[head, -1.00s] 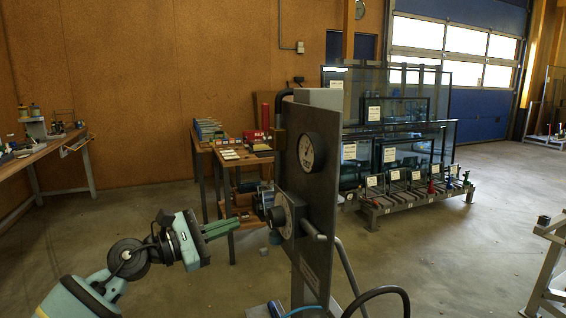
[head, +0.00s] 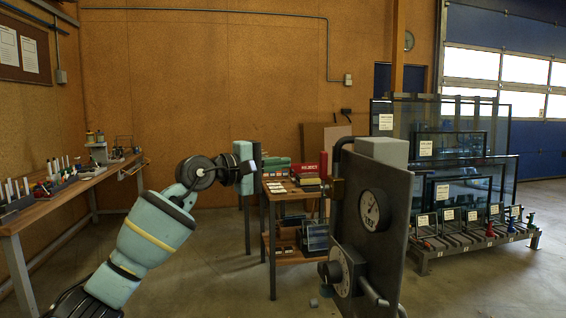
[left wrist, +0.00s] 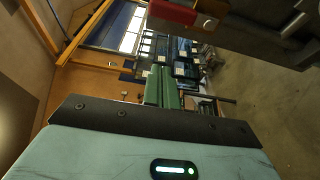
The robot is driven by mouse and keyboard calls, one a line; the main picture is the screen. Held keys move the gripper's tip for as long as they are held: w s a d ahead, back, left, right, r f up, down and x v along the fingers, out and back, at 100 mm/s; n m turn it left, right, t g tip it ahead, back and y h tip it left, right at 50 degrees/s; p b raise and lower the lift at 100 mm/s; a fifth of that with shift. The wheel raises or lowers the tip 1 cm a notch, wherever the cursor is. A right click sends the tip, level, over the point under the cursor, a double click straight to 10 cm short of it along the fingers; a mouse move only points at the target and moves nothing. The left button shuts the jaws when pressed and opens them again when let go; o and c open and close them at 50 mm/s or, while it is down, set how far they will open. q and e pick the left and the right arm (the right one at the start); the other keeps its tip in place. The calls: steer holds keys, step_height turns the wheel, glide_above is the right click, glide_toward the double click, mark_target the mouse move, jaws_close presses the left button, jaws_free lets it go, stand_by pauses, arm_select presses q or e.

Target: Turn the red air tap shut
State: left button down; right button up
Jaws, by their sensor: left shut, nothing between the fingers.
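A red block-like part (left wrist: 172,12), which looks like the tap's handle, shows at the top of the left wrist view against a dark metal piece. I cannot tell how far it is turned. My right gripper is not in view.
A small table with a red box (head: 309,170) stands behind the panel. A workbench (head: 70,190) runs along the left wall. A glass rack (head: 470,236) stands at the right.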

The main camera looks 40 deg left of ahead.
mark_target(324, 172)
arm_select(q)
steer(key=w+d+p, duration=0.2)
steer(key=w+d, duration=0.2)
steer(key=d, duration=0.2)
steer(key=shift+w, duration=0.25)
stand_by(0.4)
stand_by(0.4)
